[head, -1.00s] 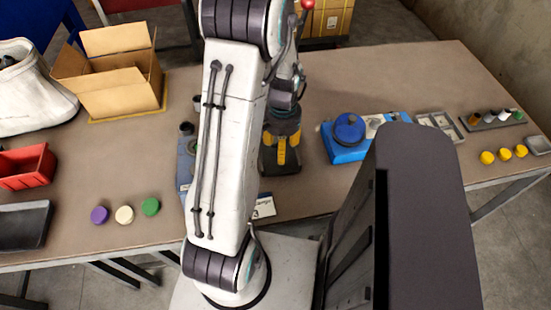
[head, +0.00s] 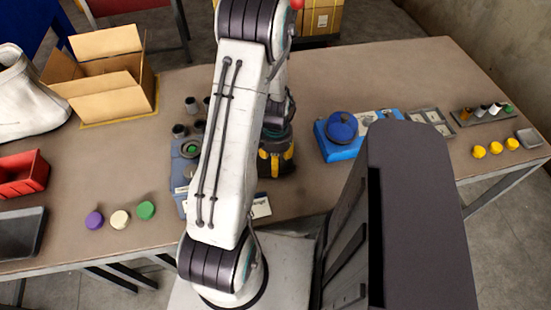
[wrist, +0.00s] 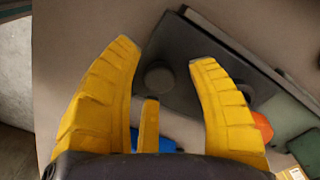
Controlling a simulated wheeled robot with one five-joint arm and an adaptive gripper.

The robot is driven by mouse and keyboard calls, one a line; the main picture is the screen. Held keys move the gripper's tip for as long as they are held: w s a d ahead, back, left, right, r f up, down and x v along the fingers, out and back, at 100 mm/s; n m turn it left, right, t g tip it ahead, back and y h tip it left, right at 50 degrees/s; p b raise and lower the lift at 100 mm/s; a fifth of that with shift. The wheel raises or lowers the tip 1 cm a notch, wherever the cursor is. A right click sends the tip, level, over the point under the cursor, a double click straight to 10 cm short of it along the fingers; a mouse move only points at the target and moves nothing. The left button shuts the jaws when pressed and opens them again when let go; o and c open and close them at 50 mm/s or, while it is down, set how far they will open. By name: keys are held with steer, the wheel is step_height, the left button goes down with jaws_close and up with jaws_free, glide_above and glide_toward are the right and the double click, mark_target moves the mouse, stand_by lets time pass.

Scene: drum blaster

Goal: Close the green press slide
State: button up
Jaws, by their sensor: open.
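My gripper (head: 276,168) shows only partly in the head view, behind my arm, low over the middle of the table. In the wrist view its yellow fingers (wrist: 164,54) are spread and empty. Between and beyond them lies a dark plate (wrist: 185,50) with a round grey knob (wrist: 158,76). In the head view a blue-grey device with a green round part (head: 191,148) stands just left of my arm, partly hidden by it. I cannot tell for certain which part is the green press slide. A dark green block (wrist: 288,118) shows at the right of the wrist view.
A blue device with a round top (head: 342,127) stands right of my gripper. Several dark cylinders (head: 191,105) stand behind the blue-grey device. Purple, cream and green caps (head: 146,210) lie front left. An orange round thing (wrist: 262,126) is beside the right finger.

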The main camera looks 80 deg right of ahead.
steer(key=shift+o, duration=0.3)
jaws_close()
stand_by(0.3)
